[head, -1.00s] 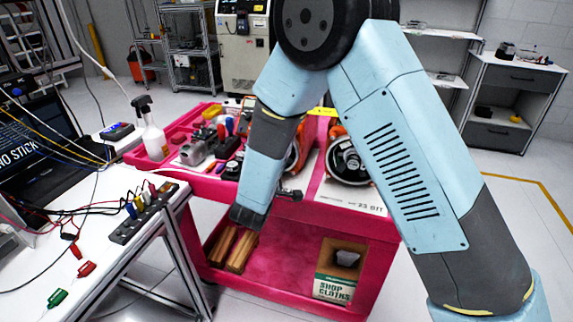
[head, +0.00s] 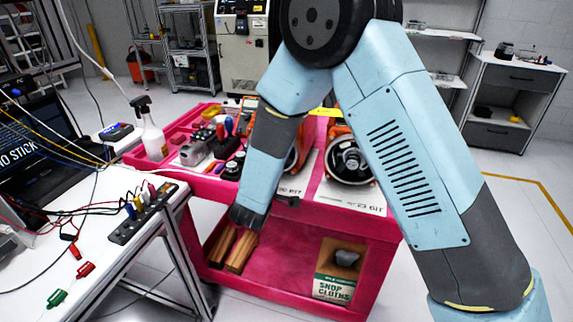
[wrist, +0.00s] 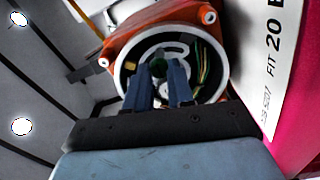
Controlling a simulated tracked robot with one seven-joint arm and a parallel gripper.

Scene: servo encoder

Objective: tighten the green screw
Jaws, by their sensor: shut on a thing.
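In the wrist view, my gripper (wrist: 161,66) reaches into the round open end of an orange motor housing (wrist: 122,45). Inside the housing are a pale curved part and yellow and green wires. In the head view, my arm hides most of this orange housing (head: 294,158), and the fingers are not seen.
The housing stands on a pink cart (head: 225,182). A second orange-based motor (head: 350,158) stands to its right. Tools, a spray bottle (head: 151,135) and a printed card (wrist: 285,50) are nearby. A bench (head: 105,255) with wires stands at left. Shop cloths (head: 334,288) lie on the lower shelf.

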